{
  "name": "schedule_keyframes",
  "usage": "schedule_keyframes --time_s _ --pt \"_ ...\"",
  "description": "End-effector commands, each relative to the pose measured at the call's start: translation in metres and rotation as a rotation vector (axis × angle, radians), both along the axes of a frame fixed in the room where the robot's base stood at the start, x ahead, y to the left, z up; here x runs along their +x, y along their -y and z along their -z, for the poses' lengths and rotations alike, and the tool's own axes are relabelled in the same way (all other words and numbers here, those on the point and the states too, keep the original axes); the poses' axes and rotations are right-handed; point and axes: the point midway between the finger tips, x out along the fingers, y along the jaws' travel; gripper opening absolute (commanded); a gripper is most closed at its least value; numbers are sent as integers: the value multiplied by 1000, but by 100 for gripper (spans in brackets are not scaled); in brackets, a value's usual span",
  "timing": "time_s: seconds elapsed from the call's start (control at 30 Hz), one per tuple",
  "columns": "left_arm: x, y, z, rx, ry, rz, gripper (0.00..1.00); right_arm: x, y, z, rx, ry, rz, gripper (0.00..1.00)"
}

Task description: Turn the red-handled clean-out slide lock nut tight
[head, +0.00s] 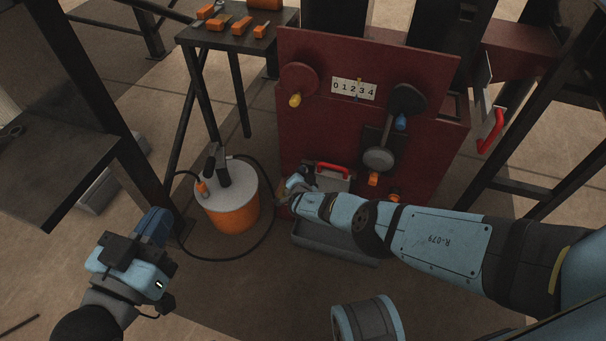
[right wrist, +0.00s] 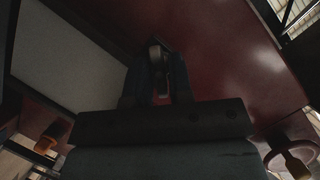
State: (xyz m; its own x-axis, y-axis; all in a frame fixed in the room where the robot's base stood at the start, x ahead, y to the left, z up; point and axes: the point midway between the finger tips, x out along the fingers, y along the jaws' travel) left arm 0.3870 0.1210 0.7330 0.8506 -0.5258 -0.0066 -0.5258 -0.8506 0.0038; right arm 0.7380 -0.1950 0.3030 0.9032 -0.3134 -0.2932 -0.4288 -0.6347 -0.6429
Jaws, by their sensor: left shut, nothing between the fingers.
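The red-handled clean-out slide (head: 340,182) is a grey plate low on the front of the red machine, with a red handle (head: 333,167) across its top. My right gripper (head: 284,198) is at the slide's left side, close to the machine. In the right wrist view its dark fingers (right wrist: 157,85) stand on either side of a small metal piece (right wrist: 156,54), perhaps the lock nut. I cannot tell whether they grip it. In the head view the lock nut is hidden by this gripper. My left gripper (head: 156,222) is shut and empty, away from the machine at the lower left.
A grey trough (head: 325,240) lies below the slide, partly behind my right arm. An orange bucket (head: 232,215) with a grey top and a black hose stands left of it. A side table (head: 232,40) holds orange-handled tools. A red lever (head: 490,132) sticks out at the right.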

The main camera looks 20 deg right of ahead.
Motion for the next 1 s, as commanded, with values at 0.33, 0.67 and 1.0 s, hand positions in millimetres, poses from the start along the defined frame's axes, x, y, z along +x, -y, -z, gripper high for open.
schedule_keyframes --time_s 0.33,0.67,1.0 --pt "0 0 2 3 5 -1 0 0 1 1 76 49 2 0" --pt "5 -2 1 25 55 -6 0 -1 1 3 273 184 1 0" --pt "9 -6 0 67 113 -5 0 -1 1 4 445 301 0 0"
